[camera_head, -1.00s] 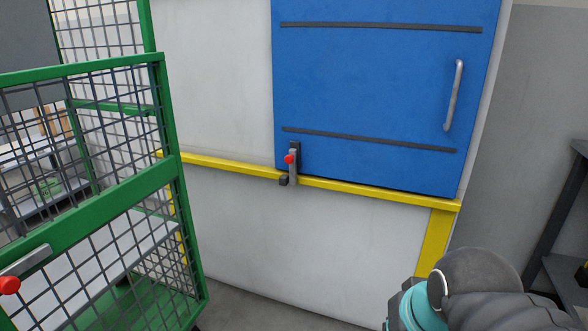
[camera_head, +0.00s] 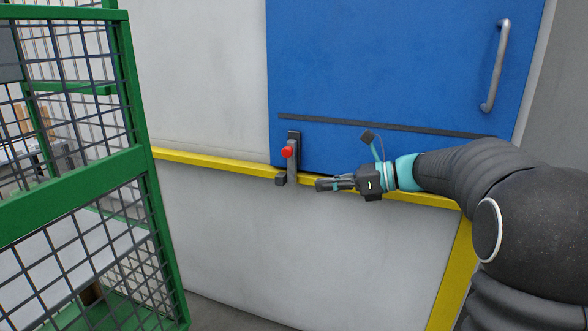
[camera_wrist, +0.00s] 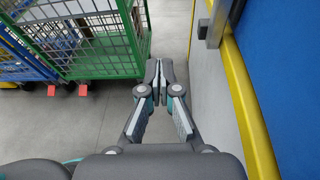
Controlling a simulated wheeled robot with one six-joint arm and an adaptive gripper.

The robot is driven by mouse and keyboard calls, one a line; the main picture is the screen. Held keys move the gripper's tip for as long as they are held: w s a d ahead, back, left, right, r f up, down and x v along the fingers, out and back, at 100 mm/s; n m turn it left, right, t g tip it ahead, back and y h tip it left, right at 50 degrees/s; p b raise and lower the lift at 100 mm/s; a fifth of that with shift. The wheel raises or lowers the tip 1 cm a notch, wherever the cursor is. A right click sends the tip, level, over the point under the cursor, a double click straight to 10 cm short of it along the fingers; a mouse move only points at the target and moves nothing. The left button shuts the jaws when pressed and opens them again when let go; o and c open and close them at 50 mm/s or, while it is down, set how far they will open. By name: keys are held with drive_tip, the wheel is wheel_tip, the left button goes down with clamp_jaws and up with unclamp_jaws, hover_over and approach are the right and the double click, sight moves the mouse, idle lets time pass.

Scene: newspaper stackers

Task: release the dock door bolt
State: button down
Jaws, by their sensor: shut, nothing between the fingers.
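The blue dock door (camera_head: 390,70) stands shut above a yellow rail. Its bolt (camera_head: 293,168) is at the door's lower left corner, a grey lever on a dark plate with a red knob (camera_head: 288,152), and the lever hangs down across the rail. My gripper (camera_head: 322,185) is just right of the bolt, pointing left, at about the height of the lever's lower end. It looks apart from it. In the wrist view my gripper (camera_wrist: 161,80) has its fingers together and empty. Part of the bolt (camera_wrist: 218,22) shows at the top right there; its knob is out of view.
A green mesh cage cart (camera_head: 75,205) stands left of the door. The wrist view shows it beyond my fingers, beside a blue cart (camera_wrist: 25,60). The yellow rail (camera_wrist: 243,90) and wall run close on the right. The floor (camera_wrist: 70,120) between is clear.

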sight(293, 143)
drive_tip(key=w, duration=0.1)
drive_tip(key=w+m, duration=0.1)
drive_tip(key=w+d+y, duration=0.1)
drive_tip(key=shift+w+m+t, duration=0.3)
drive_tip(key=shift+w, duration=0.1)
drive_tip(key=shift+a, duration=0.15)
drive_tip(key=b+x, duration=0.2)
drive_tip(key=x, duration=0.7)
drive_tip(key=shift+a+f, duration=0.1)
drive_tip(key=shift+a, duration=0.1)
drive_tip(key=r, duration=0.3)
drive_tip(key=shift+w+d, duration=0.15)
drive_tip(key=shift+w, duration=0.1)
drive_tip(key=shift+d+r, duration=0.1)
drive_tip(key=shift+r, duration=0.4)
wheel_tip(293, 143, up, 5)
drive_tip(key=p, duration=0.5)
